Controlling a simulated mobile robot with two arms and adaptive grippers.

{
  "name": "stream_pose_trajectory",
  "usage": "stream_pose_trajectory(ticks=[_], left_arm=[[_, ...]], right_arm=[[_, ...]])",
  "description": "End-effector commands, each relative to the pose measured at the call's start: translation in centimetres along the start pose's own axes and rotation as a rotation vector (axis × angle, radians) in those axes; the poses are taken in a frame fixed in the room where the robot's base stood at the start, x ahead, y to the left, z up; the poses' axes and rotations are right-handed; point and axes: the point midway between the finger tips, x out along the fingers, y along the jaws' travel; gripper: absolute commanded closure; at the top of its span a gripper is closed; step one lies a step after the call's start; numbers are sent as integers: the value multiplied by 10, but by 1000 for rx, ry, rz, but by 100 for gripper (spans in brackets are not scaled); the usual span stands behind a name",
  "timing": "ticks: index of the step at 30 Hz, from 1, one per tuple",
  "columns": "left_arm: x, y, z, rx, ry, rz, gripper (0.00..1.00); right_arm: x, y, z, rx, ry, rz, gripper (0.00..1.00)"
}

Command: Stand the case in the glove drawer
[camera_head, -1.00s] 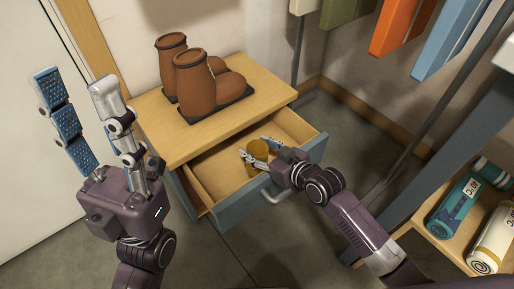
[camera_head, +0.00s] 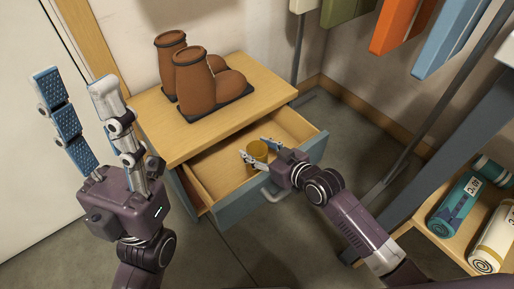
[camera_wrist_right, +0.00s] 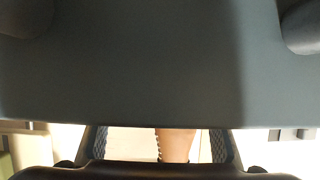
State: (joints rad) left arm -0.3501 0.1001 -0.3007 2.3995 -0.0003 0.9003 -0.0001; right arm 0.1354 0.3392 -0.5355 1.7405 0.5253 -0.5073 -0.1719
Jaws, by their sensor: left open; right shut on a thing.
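The case looks like a small ochre cylinder (camera_head: 258,149) and stands roughly upright inside the open glove drawer (camera_head: 222,171), near its front right. My right gripper (camera_head: 257,149) reaches over the drawer front, with one finger on each side of the case, and is shut on it. The case's lower part is partly hidden by the near finger. In the right wrist view a dark grey surface fills the top, and finger pads show at both sides below it. My left gripper (camera_head: 75,108) is open and empty, raised left of the cabinet.
Brown boots (camera_head: 195,80) stand on a dark mat on the cabinet top (camera_head: 158,121). A drawer handle (camera_head: 276,193) sticks out in front. Coloured panels (camera_head: 400,25) hang at the upper right.

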Motion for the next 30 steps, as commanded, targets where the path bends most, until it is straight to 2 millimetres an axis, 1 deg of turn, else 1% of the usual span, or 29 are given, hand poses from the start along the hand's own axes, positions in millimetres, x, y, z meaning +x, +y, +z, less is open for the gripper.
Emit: stream_pose_trajectory(ticks=[1, 6, 14, 17, 20, 23, 30], left_arm=[[0, 0, 0, 0, -1, 0, 57], [0, 0, 0, 0, -1, 0, 57], [0, 0, 0, 1, 1, 0, 57], [0, -1, -1, 1, 1, 0, 57], [0, 0, 0, 1, 1, 0, 57], [0, 0, 0, 1, 1, 0, 57], [0, 0, 0, 1, 0, 0, 57]], right_arm=[[0, 0, -2, -1, 4, 0, 47], [0, 0, -1, 0, 3, 0, 29], [0, 0, 1, 0, -2, 0, 29], [-4, 0, 1, 0, -2, 0, 29], [-16, 0, 2, 0, -1, 0, 29], [-34, 0, 1, -2, -1, -1, 29], [-85, 0, 2, -2, -2, 0, 29]])
